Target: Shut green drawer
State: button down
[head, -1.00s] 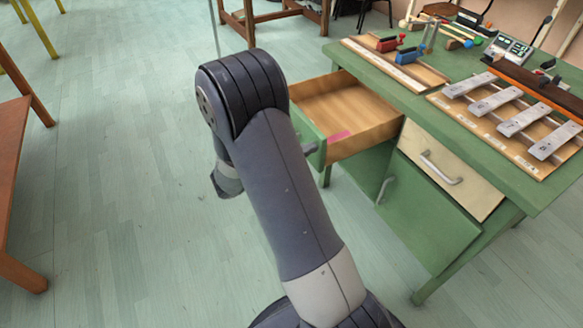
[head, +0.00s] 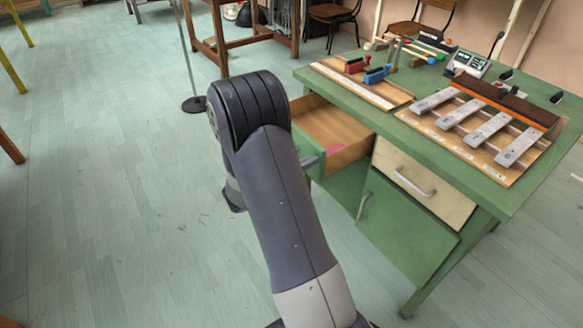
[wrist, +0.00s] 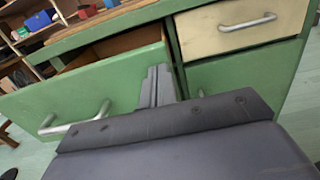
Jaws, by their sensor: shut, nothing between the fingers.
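The green drawer stands pulled out of the green desk in the head view, with its bare wooden inside (head: 330,128) showing. My arm hides part of its front. In the wrist view the green drawer front (wrist: 90,90) fills the left side, with a metal bar handle (wrist: 75,122) low on it. My gripper (wrist: 157,75) is shut and empty, its fingertips at the right end of the drawer front. I cannot tell whether they touch it.
A cream drawer (head: 422,186) is closed, and a green cupboard door (head: 405,230) is below it. A metal-bar instrument (head: 480,130) and a board with red and blue blocks (head: 362,82) lie on the desk top (head: 415,80).

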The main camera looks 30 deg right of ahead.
aim_at(325, 154)
jog(key=d, duration=1.2)
jog(key=d+b, duration=0.1)
jog(key=d, duration=0.5)
jog(key=shift+w+d, duration=0.3)
jog(key=shift+d, duration=0.4)
jog(key=shift+r, duration=0.2)
jog(key=shift+w+a+f, duration=0.1)
jog(key=shift+a+f, duration=0.05)
jog(key=shift+a, duration=0.2)
jog(key=a, duration=0.9)
jog(key=a+p, duration=0.1)
jog(key=a, duration=0.3)
jog(key=shift+s+a+f, duration=0.1)
jog(key=shift+s+a, duration=0.2)
jog(key=shift+a, duration=0.05)
jog(key=shift+d, duration=0.15)
jog(key=d, duration=0.9)
jog(key=d+b, duration=0.1)
jog(key=d, duration=0.3)
jog(key=shift+w+d, duration=0.25)
jog(key=shift+d, duration=0.15)
